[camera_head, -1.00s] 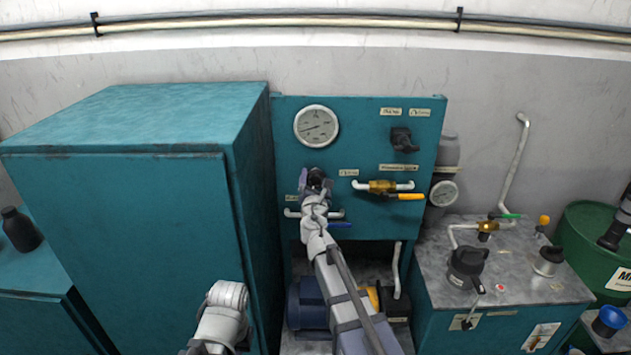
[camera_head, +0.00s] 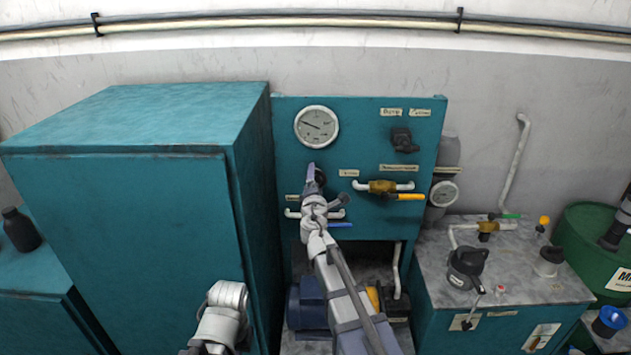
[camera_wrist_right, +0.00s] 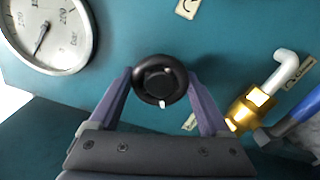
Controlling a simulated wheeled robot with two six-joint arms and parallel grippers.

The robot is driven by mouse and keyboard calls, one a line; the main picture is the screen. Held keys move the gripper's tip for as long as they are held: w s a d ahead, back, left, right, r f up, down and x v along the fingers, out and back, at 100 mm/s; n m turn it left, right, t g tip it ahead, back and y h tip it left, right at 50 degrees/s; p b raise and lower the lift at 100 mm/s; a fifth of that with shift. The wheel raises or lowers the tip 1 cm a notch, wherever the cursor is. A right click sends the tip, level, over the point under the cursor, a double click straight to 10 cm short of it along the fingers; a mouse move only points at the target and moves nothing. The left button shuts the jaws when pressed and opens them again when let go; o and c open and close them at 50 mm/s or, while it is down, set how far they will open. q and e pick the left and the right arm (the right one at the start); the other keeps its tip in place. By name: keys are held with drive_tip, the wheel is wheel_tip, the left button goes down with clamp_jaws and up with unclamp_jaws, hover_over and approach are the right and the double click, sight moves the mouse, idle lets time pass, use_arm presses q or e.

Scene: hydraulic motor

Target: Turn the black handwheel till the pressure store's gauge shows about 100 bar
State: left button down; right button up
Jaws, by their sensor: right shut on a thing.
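The black handwheel (camera_wrist_right: 150,88) sits on the teal panel between the two purple fingers of my right gripper (camera_wrist_right: 160,78), which is shut on it. In the head view my right gripper (camera_head: 324,184) hides most of the wheel. A large round gauge (camera_head: 316,126) is above it on the panel; its needle points left and slightly up. The wrist view shows this gauge cut off at the upper left, marked bar. A smaller gauge (camera_head: 444,194) is at the grey cylinder (camera_head: 448,152) right of the panel; its reading is too small to tell. My left gripper is out of view.
A brass valve (camera_head: 383,187) with a yellow lever is right of the handwheel. A blue lever (camera_wrist_right: 300,117) is close to my right gripper. A tall teal cabinet (camera_head: 120,215) stands at the left. A grey-topped unit (camera_head: 520,270) with valves stands at the right.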

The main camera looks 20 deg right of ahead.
drive_tip(key=m, duration=0.5)
drive_tip(key=shift+s+m, duration=0.1)
drive_tip(key=shift+m, duration=0.2)
idle(0.5)
drive_tip(key=o, duration=1.2)
drive_tip(key=v, duration=0.7)
drive_tip(key=shift+s, duration=0.35)
drive_tip(key=shift+a, duration=0.1)
